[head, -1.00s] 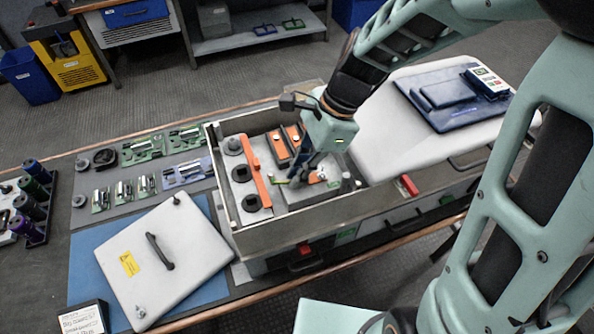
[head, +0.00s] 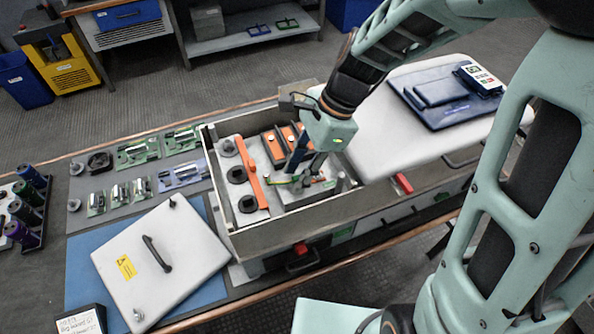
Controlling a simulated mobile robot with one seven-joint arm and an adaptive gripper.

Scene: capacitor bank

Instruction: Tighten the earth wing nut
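The open grey metal box (head: 345,212) of the capacitor bank stands on the bench. Inside are an orange bar (head: 258,187) beside dark round terminals (head: 237,175), and orange blocks (head: 275,149). My gripper (head: 303,180) points down into the right part of the box, over a grey block. A short green-yellow piece (head: 281,183), apparently the earth lead, lies just left of the fingertips. The wing nut itself cannot be made out; the fingers cover that spot. Whether the fingers are open or closed on it is too small to tell.
A white lid (head: 163,262) with a black handle lies on a blue mat left of the box. Green boards (head: 137,152) lie behind it. A blue folder with a meter (head: 478,78) rests on a white surface at the right. The box walls surround my gripper.

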